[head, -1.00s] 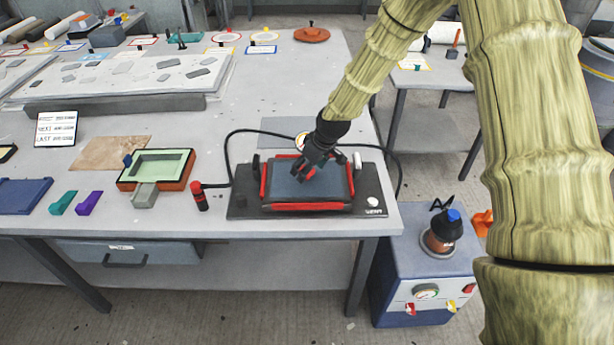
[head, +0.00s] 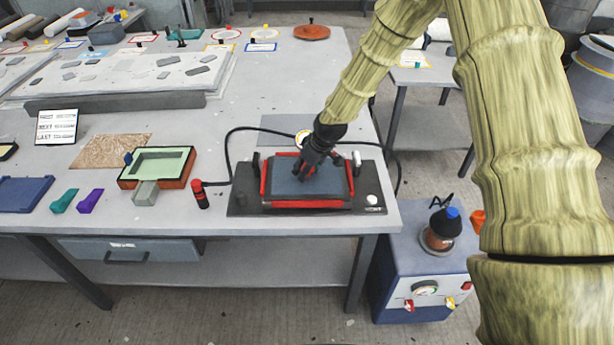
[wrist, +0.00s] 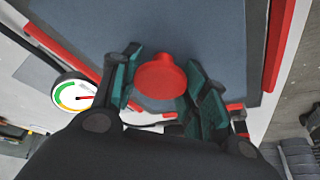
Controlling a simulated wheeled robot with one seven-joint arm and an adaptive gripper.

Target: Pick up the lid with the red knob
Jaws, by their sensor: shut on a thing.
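The lid (head: 325,187) is a flat dark blue-grey plate lying level inside a red-edged frame on the dark base at the table's front right. Its red knob (wrist: 161,77) shows in the wrist view between the green-padded fingers of my gripper (wrist: 166,88). My gripper is over the lid in the head view (head: 308,172) and shut on the knob. In the head view my fingers hide the knob. The lid (wrist: 205,35) fills much of the wrist view and appears seated in the frame.
A round gauge (wrist: 74,94) sits beside the frame. A black cable (head: 229,150) loops behind it. A red-and-black cylinder (head: 201,195) stands to its left, near a green-lined mould (head: 160,165). A blue cabinet (head: 390,270) with a dark pot stands right of the table.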

